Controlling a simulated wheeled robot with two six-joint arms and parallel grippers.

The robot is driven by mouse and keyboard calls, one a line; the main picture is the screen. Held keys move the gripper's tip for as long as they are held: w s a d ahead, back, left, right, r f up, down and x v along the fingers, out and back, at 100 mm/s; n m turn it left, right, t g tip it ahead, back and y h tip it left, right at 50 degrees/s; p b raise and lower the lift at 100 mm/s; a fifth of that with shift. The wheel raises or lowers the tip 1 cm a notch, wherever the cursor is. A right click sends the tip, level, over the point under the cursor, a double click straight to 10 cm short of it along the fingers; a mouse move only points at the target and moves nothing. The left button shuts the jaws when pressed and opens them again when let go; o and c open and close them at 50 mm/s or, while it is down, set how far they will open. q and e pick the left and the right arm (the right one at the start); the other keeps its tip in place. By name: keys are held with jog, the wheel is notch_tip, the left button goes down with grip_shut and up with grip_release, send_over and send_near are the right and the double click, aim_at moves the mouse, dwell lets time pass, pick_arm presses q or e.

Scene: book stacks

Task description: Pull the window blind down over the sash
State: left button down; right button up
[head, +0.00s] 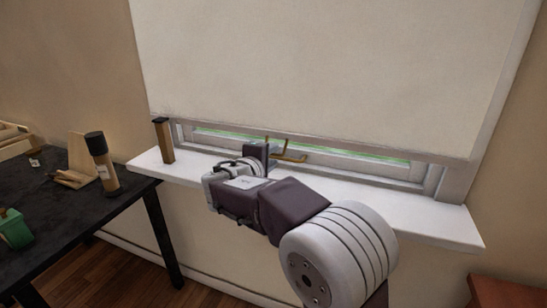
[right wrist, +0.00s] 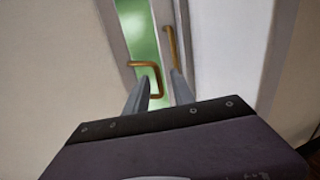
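The cream window blind (head: 330,65) hangs over most of the window, its bottom edge just above the lower part of the sash (head: 370,162). A strip of sash and green glass shows below it. A bent brass-coloured handle (head: 291,155) shows at that edge; in the right wrist view it (right wrist: 148,64) and a second brass bar (right wrist: 171,45) lie ahead of the fingers. My right gripper (head: 268,155) is at the handle. In the wrist view its fingers (right wrist: 160,90) are apart, with the bent handle's end between or just beyond them; contact is unclear. My left gripper is out of view.
A white sill (head: 430,217) runs below the window, with a tan block with a dark top (head: 164,141) at its left end. A black table (head: 90,210) at left holds a dark-capped bottle (head: 103,163), a wooden stand (head: 78,174) and a green container (head: 14,228).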

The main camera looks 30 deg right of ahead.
jog(key=shift+x, duration=0.9)
grip_shut()
dwell(0.8)
